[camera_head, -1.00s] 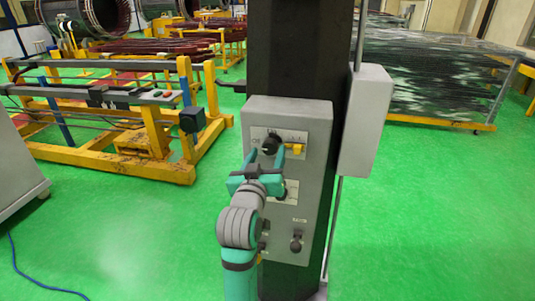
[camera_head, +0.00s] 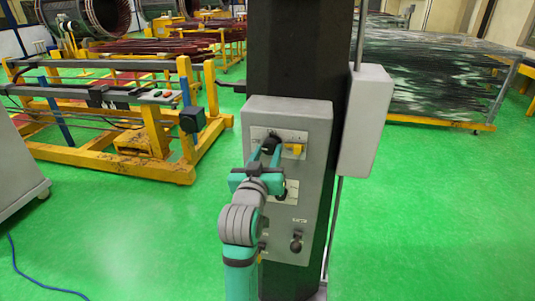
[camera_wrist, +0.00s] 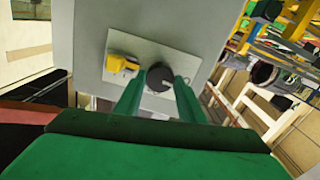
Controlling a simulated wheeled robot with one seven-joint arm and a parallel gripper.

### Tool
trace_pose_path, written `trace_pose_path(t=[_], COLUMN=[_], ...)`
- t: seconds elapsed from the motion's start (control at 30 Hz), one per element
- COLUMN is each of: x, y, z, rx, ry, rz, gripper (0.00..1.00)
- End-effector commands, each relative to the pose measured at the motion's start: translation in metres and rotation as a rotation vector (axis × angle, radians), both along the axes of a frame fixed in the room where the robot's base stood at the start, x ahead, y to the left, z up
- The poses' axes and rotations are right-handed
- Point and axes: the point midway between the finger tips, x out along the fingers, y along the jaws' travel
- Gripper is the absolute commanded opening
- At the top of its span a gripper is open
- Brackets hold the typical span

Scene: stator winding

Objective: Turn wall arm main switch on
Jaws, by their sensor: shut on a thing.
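A grey control panel (camera_head: 318,130) is fixed to a dark column. Near its top, a light plate carries a black rotary knob (camera_head: 271,143) and a yellow part (camera_head: 294,149) to its right. My gripper (camera_head: 265,152) reaches up to the knob and is shut on it. In the wrist view, the round black knob (camera_wrist: 159,77) sits between the two green fingertips (camera_wrist: 158,92). The yellow part (camera_wrist: 121,63) shows beside it on the plate. The knob's pointer direction is hard to read, since the fingers cover part of it.
Lower on the panel are a partly hidden control (camera_head: 291,189) and a dark knob (camera_head: 296,241). A grey box (camera_head: 366,120) stands right of the column. Yellow racks (camera_head: 110,165) stand at left. Green floor is clear at right.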

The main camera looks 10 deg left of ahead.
Motion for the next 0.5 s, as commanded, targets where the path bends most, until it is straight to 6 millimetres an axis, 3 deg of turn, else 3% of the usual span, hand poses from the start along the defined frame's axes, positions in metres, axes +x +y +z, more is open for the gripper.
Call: trace_pose_path(t=[0.5], x=[-0.0003], y=[0.0005], z=[-0.0006], rx=[0.421], ry=[0.001], rz=[0.001], gripper=[0.13])
